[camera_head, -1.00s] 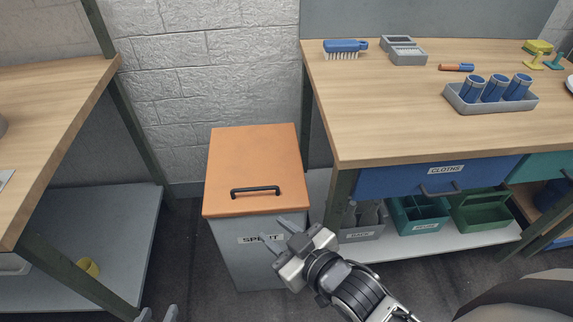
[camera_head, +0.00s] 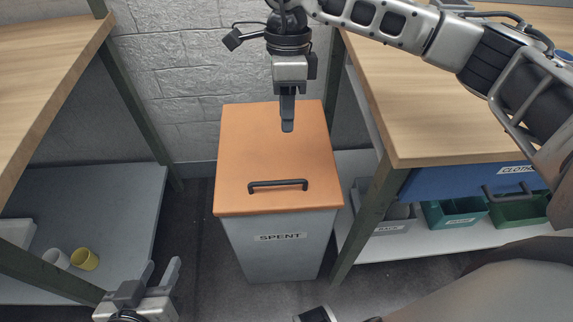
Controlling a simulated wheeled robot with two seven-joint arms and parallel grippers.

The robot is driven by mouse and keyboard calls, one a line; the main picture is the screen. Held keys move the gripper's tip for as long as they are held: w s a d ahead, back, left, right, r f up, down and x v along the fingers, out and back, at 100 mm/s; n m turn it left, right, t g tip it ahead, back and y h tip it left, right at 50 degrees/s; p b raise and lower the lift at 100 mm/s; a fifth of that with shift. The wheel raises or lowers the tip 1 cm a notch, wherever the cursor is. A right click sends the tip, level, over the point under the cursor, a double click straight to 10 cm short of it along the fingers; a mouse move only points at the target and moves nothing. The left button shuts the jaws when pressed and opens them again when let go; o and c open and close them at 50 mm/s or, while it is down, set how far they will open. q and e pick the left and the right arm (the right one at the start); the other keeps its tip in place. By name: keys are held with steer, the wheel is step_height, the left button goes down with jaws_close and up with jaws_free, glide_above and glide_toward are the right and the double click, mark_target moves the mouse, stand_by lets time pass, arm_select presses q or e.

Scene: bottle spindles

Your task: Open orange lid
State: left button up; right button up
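The orange lid (camera_head: 270,150) lies shut on the grey bin labelled SPENT (camera_head: 272,257). Its black bar handle (camera_head: 278,184) runs along the near edge. My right gripper (camera_head: 287,126) reaches in from the upper right and points down over the far half of the lid, beyond the handle. It is seen edge-on, so I cannot tell whether its fingers are apart; nothing shows in it. I cannot tell whether its tip touches the lid. My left gripper (camera_head: 162,270) is low at the left, left of the bin, with its fingers apart and empty.
A wooden bench (camera_head: 440,130) with a blue CLOTHS drawer (camera_head: 440,188) stands right of the bin, a grey shelf with a teal crate (camera_head: 455,213) below. Another bench (camera_head: 45,80) stands at left, with a yellow cup (camera_head: 84,259) on its lower shelf. A brick wall (camera_head: 180,85) is behind.

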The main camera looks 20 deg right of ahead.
steer(key=d, duration=0.1)
glide_above(291, 188)
steer(key=w+x, duration=0.1)
steer(key=x, duration=0.4)
steer(key=w+d+x, duration=0.1)
steer(key=x, duration=0.4)
steer(key=w+x, duration=0.1)
steer(key=x, duration=0.4)
steer(key=shift+d+f, duration=0.1)
steer(key=shift+f, duration=0.25)
steer(key=shift+w+r, duration=0.1)
jaws_close()
